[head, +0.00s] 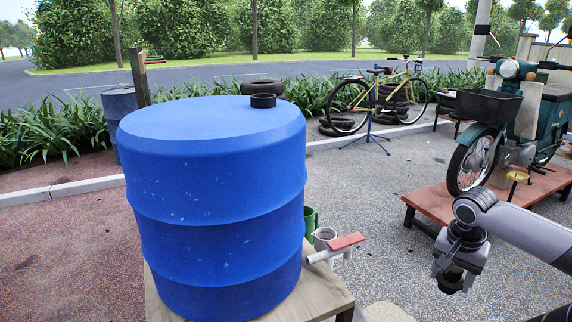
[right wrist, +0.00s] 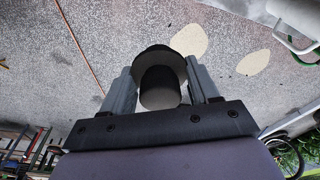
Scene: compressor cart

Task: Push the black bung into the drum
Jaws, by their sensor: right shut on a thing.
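The large blue drum (head: 215,200) stands upright on a wooden table, left of centre in the head view. A short black collar (head: 263,101) stands up from its top near the far right rim; I cannot see down inside it. My right gripper (head: 453,281) points down, well to the right of the drum and lower than its top. In the right wrist view the gripper (right wrist: 159,78) is shut on the black bung (right wrist: 160,88), which shows a round end and a wider dark flange. My left gripper is not in view.
The wooden table's bare corner (head: 318,292) shows below the drum. Beside the drum are a green container (head: 310,220), a grey cup (head: 324,238) and a red-topped tool (head: 347,241). A scooter (head: 515,130) stands on a red platform behind my right arm. Open gravel lies between.

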